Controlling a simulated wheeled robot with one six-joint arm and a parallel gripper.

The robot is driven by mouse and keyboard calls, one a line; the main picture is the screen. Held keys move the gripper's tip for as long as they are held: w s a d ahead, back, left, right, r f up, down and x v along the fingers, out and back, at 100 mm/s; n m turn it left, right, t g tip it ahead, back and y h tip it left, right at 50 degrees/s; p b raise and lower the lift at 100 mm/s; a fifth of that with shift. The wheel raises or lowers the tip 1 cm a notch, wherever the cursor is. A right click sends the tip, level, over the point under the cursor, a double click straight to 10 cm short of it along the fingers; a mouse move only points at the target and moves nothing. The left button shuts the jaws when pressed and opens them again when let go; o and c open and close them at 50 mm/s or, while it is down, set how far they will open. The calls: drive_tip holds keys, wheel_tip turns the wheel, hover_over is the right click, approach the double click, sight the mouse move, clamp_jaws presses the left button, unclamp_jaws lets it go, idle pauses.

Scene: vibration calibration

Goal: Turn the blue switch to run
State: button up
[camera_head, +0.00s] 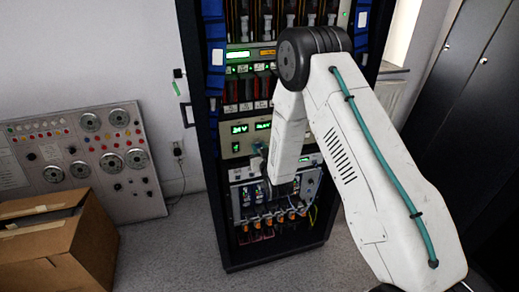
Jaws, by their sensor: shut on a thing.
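A grey lower panel (240,203) in the dark rack carries several small controls, with bluish spots among them. My white arm reaches in from the right and bends down in front of this panel. My gripper (289,188) is a small dark shape at the panel's face, partly hidden by my own arm. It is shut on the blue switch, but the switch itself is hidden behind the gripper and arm. I cannot read the switch's position or its labels.
The dark rack (207,190) holds green displays (239,129) and loose cables below the panel. Dark cabinets (458,120) stand at right. Carpet before the box and rack is clear.

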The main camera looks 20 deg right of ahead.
drive_tip(key=n, duration=0.4)
drive_tip(key=shift+a+n, duration=0.15)
drive_tip(key=shift+n, duration=0.15)
drive_tip(key=n, duration=0.4)
drive_tip(key=shift+f, duration=0.1)
drive_tip(key=n, duration=0.5)
drive_tip(key=shift+a+f, duration=0.1)
drive_tip(key=shift+n, duration=1.9)
drive_tip(key=shift+f, duration=0.1)
drive_tip(key=o, duration=1)
drive_tip(key=shift+s, duration=0.1)
